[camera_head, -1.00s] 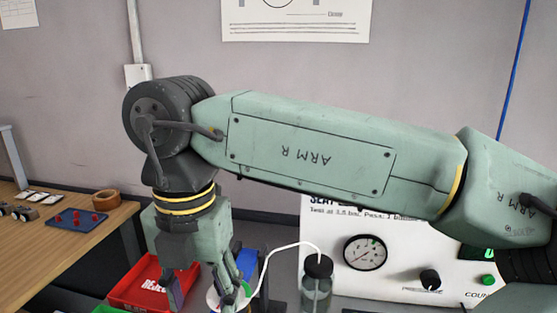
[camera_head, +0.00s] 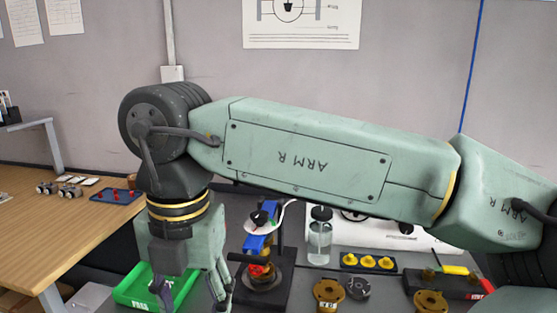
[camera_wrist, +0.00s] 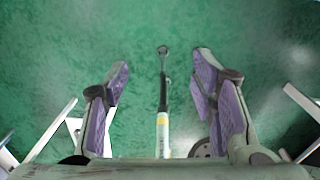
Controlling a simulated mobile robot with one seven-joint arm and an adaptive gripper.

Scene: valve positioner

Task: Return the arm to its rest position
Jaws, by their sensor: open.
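My arm (camera_head: 310,155) stretches across the head view from the right, with its wrist bent down at the left. My gripper (camera_head: 195,292) points down at the lower left, in front of the green bin and the bench. In the wrist view my gripper (camera_wrist: 162,72) is open, with its two purple-padded fingers wide apart. Nothing is held between them. A thin tool with a yellow band and a ringed end (camera_wrist: 163,115) shows in the gap, over a green surface; I cannot tell its distance.
A green bin (camera_head: 128,298) is beside my gripper. A stand with a blue part (camera_head: 258,243), a clear bottle (camera_head: 319,240), yellow knobs (camera_head: 368,262) and brass fittings (camera_head: 327,293) are on the dark bench. A wooden table (camera_head: 70,225) is at the left.

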